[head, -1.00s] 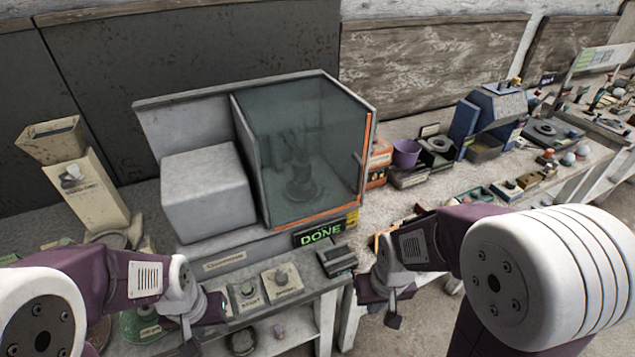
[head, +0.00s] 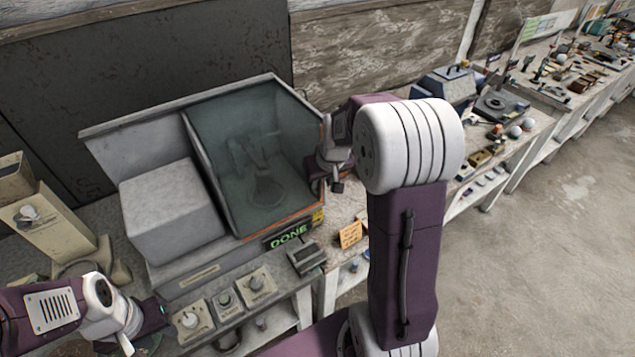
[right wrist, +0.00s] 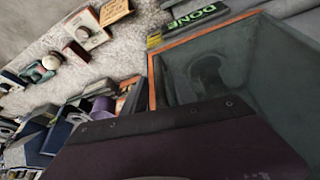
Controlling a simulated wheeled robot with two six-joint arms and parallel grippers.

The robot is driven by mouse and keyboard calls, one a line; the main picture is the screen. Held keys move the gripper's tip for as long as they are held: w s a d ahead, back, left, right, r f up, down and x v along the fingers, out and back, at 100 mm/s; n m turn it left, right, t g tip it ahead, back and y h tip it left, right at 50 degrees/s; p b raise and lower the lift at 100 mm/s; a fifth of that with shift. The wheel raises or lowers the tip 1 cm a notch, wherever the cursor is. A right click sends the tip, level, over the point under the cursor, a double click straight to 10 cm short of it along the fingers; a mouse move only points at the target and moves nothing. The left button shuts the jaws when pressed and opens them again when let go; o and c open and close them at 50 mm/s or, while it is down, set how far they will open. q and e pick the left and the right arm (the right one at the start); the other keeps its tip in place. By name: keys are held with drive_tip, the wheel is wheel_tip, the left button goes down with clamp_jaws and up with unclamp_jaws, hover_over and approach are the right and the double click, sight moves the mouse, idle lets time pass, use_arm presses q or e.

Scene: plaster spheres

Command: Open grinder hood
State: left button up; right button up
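The grinder hood (head: 247,140) is a greenish see-through cover with an orange edge on the right half of a grey machine (head: 165,205). It looks closed, with a dark grinding part visible inside. A green "DONE" sign (head: 288,236) is below its front. My right gripper (head: 335,185) is beside the hood's right orange edge; I cannot tell whether they touch. In the right wrist view, the hood (right wrist: 220,65) is close, and my purple gripper body covers the lower part. My left gripper (head: 130,345) is low at the left, near the front controls. Both gripper openings are unclear.
Knobs and a button (head: 224,299) sit on the machine's front ledge. A beige hopper unit (head: 55,230) stands to the left. An orange note (head: 350,235) is right of the machine. More workbenches run to the back right; open floor (head: 560,230) is at right.

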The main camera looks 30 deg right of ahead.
sight(320, 184)
drive_tip(key=x, duration=0.3)
drive_tip(key=shift+w+d+f, duration=0.15)
drive_tip(key=shift+w+f, duration=0.1)
drive_tip(key=shift+w, duration=0.1)
drive_tip(key=shift+s+r, duration=0.1)
drive_tip(key=shift+s, duration=0.25)
drive_tip(key=shift+w, duration=0.15)
clamp_jaws()
idle(0.6)
